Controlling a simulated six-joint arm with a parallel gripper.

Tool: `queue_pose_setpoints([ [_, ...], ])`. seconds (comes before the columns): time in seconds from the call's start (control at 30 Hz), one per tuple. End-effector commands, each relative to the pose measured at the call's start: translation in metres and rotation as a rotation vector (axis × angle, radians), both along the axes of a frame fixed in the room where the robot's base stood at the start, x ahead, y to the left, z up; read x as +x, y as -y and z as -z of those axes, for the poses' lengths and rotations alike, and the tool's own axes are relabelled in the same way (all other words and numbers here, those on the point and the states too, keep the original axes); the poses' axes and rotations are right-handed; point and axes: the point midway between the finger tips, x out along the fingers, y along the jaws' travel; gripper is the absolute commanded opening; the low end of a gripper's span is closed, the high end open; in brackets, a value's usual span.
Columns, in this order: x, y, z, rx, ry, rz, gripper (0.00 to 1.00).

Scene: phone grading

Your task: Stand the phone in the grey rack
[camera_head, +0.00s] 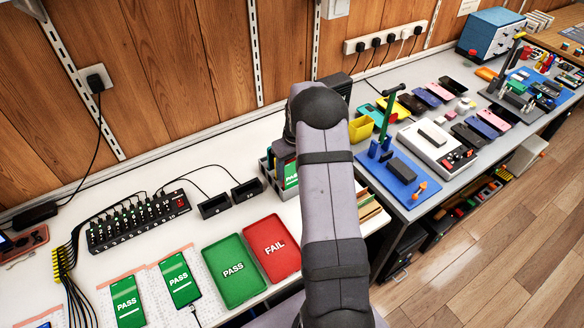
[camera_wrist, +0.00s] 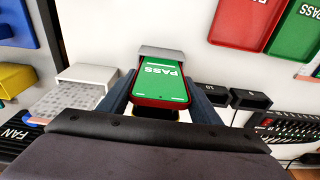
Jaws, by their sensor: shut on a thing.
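A phone (camera_wrist: 160,85) with a red case and a green PASS screen sits between the fingers of my gripper (camera_wrist: 160,92) in the wrist view. The gripper is shut on it. In the head view, the phone's green screen (camera_head: 291,175) shows just left of my arm, at the grey rack (camera_head: 270,182). A grey block (camera_wrist: 161,53), possibly part of the rack, shows behind the phone's far end in the wrist view. My arm hides the gripper and part of the rack in the head view. I cannot tell whether the phone touches the rack or is seated in a slot.
Two phones with PASS screens lie at the front left, one here (camera_head: 182,280). A green PASS tray (camera_head: 234,290) and a red FAIL tray (camera_head: 272,250) lie left of my arm. Small black stands (camera_head: 214,206) and a cabled hub (camera_head: 135,224) are further left. The right bench is crowded.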

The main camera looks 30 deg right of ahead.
Motion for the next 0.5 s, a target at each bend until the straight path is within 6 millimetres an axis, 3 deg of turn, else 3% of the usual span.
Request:
queue_pose_setpoints([
  [0.5,0.001,0.0,0.013,-0.001,0.001,0.0,0.3],
])
